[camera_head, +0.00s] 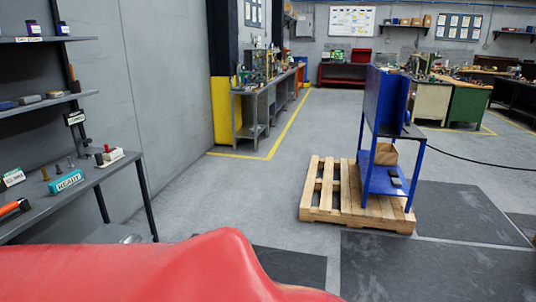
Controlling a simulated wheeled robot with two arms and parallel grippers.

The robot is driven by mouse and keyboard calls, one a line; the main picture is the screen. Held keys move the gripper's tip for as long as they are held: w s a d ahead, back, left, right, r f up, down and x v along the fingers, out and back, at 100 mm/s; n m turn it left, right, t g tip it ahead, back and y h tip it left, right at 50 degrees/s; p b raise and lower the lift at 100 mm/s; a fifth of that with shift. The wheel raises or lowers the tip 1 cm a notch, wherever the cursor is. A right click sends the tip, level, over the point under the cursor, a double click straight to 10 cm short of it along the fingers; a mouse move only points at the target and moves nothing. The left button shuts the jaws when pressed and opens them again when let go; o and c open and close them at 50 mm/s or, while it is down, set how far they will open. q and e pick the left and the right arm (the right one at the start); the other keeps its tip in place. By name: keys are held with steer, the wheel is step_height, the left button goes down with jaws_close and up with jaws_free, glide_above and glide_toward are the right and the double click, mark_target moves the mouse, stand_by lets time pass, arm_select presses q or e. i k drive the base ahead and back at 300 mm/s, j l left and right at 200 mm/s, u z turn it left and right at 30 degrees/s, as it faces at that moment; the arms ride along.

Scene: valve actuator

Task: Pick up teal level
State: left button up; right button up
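A small teal block with a white lettered face (66,182) lies on the grey bench at the left, near the bench's front edge. It is the only clearly teal thing on that bench; I cannot tell for sure at this size that it is the level. Neither of my grippers shows in the head view, and nothing is seen touching the teal block.
The grey bench (104,172) also holds an orange-and-black tool (12,209), small labelled blocks and upright pins. Shelves (40,103) hang above it. A blue stand (385,140) is on a wooden pallet (320,200) at the right. Grey floor (230,190) between them is clear.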

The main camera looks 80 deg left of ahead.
mark_target(58, 186)
steer(key=u, duration=4.1)
steer(key=i+j+z, duration=0.15)
steer(key=i, duration=0.65)
